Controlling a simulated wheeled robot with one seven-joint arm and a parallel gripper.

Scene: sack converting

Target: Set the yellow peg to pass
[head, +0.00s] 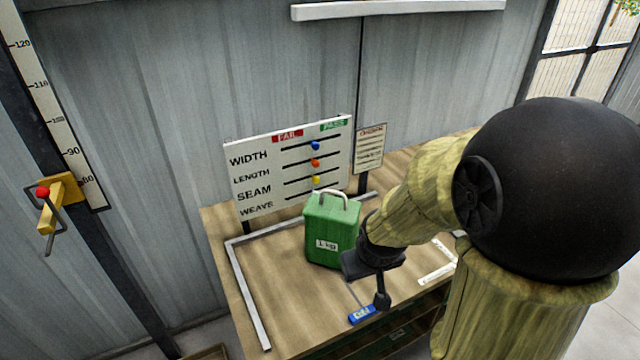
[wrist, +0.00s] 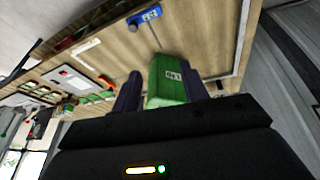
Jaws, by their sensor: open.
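The yellow peg (head: 316,180) sits in a slot on the white board (head: 262,158), a little right of the slot's middle. FAIL is marked at the upper left of the slots and PASS at the upper right. A blue peg (head: 315,146) and an orange peg (head: 315,163) sit in the slots above. The lowest slot is partly hidden by the green can's handle. My gripper (head: 382,298) is in front of the board, low over the table and right of the can. In the wrist view its fingers (wrist: 160,92) are apart, with the can showing in the gap.
The green can (head: 331,232) with a raised handle stands on the table (head: 285,290) before the board. A blue labelled item (head: 362,314) lies near the front edge. A small notice (head: 369,148) stands right of the board. A wall gauge (head: 62,120) is at the left.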

